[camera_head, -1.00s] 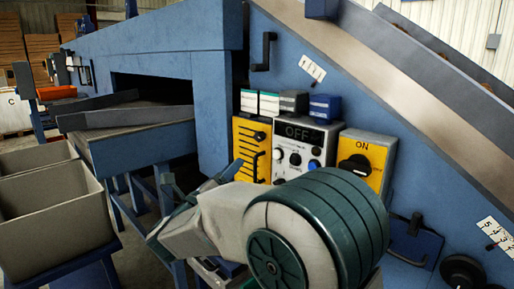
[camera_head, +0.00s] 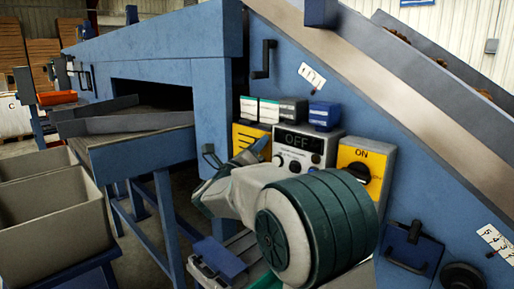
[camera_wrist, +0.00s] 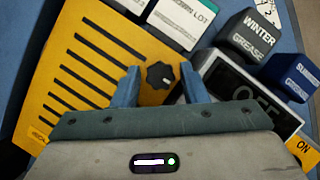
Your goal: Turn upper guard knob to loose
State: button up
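The yellow slotted guard panel (camera_head: 248,136) is on the blue machine, partly hidden behind my gripper in the head view. In the wrist view the guard (camera_wrist: 75,60) fills the left side, with a dark round knob (camera_wrist: 160,75) near its upper right edge. My gripper (camera_wrist: 159,82) is open, its two blue fingers on either side of this knob with gaps visible. I cannot tell whether they touch it or how far off it is. The knob's setting is not readable. In the head view my gripper (camera_head: 236,152) hides the knob.
A white control box (camera_head: 307,143) reading OFF and a yellow ON box (camera_head: 375,160) with a black knob stand right of the guard. Small labelled boxes (camera_head: 293,110) sit above it. A conveyor table (camera_head: 135,148) and grey bins (camera_head: 50,218) are to the left.

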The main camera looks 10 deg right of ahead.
jog(key=c, duration=0.7)
jog(key=shift+n, duration=0.4)
jog(key=n+g+y+p, duration=0.1)
jog(key=n+p, duration=0.4)
jog(key=p, duration=0.2)
jog(key=n+g+y+p, duration=0.1)
jog(key=n+y+p, duration=0.1)
jog(key=n+p, duration=0.4)
jog(key=r+n+g+y+p, duration=0.1)
jog(key=n+g+y+p, duration=0.1)
jog(key=n+p, duration=0.4)
jog(key=shift+r+p, duration=0.1)
jog(key=shift+p, duration=1.1)
